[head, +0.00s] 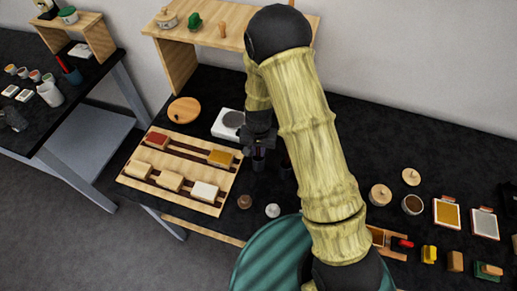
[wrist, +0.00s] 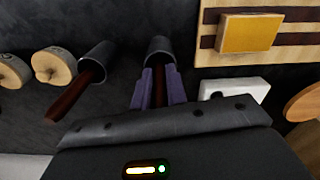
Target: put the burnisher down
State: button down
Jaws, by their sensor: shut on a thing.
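My gripper (wrist: 160,88) is shut on the burnisher (wrist: 159,82), whose reddish-brown handle shows between the two purple fingers. The far end of the handle meets the mouth of a dark cup (wrist: 158,48); how deep it sits inside is hidden. In the head view my gripper (head: 260,152) is low over the black table, right of the striped wooden board, and the burnisher is hardly visible there. A second dark cup (wrist: 94,56) stands left of it in the wrist view, with another brown-handled tool (wrist: 72,98) sticking out.
The striped wooden board (head: 222,178) with several coloured blocks lies close on the left. A white device (head: 227,124) with a round grey plate stands just behind. Two small round-topped pieces (head: 245,201) (head: 272,210) stand in front. Jars and trays fill the table's right side.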

jog(key=shift+f, duration=0.15)
jog(key=c, duration=1.4)
grip_release()
notch_tip(320, 180, up, 12)
jog(key=b, duration=0.3)
jog(key=s+d+r+n+t, duration=0.2)
jog(key=s+d+r, duration=0.4)
jog(key=s+d, duration=0.6)
jog(key=shift+d+r+t, duration=0.15)
jog(key=shift+d+t, duration=0.15)
jog(key=shift+d, duration=0.5)
